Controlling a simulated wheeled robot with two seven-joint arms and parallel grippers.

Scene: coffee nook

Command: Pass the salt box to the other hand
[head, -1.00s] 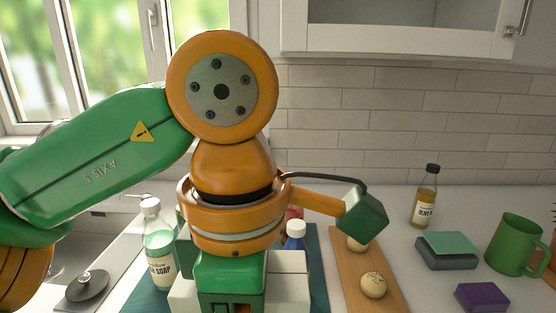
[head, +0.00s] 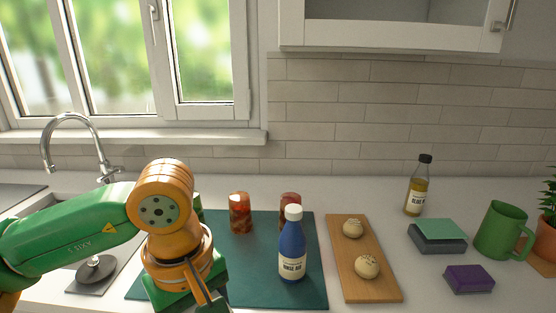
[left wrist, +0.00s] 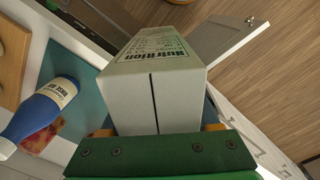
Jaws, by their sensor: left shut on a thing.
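The salt box (left wrist: 160,85) is a pale box with a dark "Nutrition" panel and a dark seam line, filling the middle of the left wrist view. My left gripper (left wrist: 160,132) is shut on it, with orange fingers on either side. In the head view my left arm and wrist reach in at the lower left, over the left part of the dark green mat (head: 262,220). The box and fingers cannot be made out there. My right gripper is in neither current view.
A blue rinse aid bottle (head: 292,250) and two reddish jars (head: 240,212) stand on the mat. Right of it are a wooden board (head: 377,289) with two pale balls, an oil bottle (head: 419,190), sponges (head: 438,236) and a green mug (head: 499,232). The sink is left.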

